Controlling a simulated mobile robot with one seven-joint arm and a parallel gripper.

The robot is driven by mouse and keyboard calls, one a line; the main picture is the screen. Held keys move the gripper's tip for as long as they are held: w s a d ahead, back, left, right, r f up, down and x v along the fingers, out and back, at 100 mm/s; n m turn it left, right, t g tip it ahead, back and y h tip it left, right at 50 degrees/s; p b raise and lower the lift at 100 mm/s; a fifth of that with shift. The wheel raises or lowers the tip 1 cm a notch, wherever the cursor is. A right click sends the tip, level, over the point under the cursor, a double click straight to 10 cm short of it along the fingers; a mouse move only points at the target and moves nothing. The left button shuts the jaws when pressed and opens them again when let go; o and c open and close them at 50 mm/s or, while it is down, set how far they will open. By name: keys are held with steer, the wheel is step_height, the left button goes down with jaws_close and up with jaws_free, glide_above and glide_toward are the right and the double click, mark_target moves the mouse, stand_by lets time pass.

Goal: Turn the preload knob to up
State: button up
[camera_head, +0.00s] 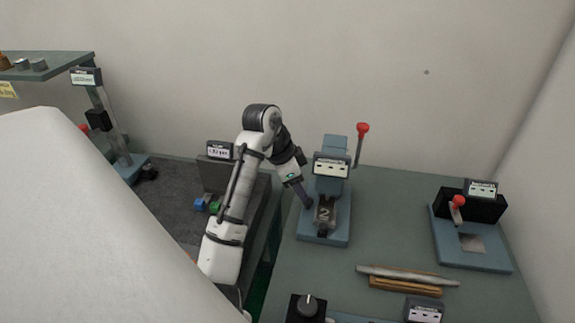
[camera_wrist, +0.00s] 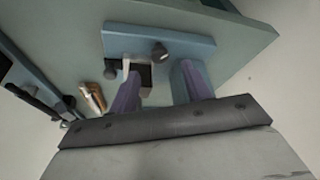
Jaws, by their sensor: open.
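A dark round knob (camera_head: 308,305) sits on a black box at the bottom of the head view. A light mark shows on its top, and I cannot read any label for it. My gripper (camera_head: 306,197) is at the blue press-like fixture (camera_head: 323,230) with a "2" on it, well above the knob in the picture. In the wrist view my gripper (camera_wrist: 160,82) has its two fingers spread, with nothing visibly held between them. Beyond the fingers is a blue plate (camera_wrist: 185,45) with a dark block and small round dark parts. Whether the fingers touch the fixture, I cannot tell.
A red-ball lever (camera_head: 362,130) stands at the fixture's back right. A metal bar (camera_head: 405,275) lies on a wooden block at the middle right. Another red-lever device (camera_head: 470,240) stands at the far right. Bench surface (camera_head: 385,215) between them is clear.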

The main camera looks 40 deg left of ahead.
steer(key=b+v, duration=0.1)
steer(key=v, duration=0.7)
steer(key=shift+r, duration=0.3)
steer(key=shift+s+a, duration=0.1)
steer(key=m+g+h, duration=0.1)
steer(key=m, duration=0.3)
glide_toward(308, 204)
steer(key=x, duration=0.5)
steer(key=w+a+x, duration=0.1)
steer(key=x, duration=0.2)
steer(key=shift+f+b, duration=0.1)
steer(key=shift+b, duration=0.2)
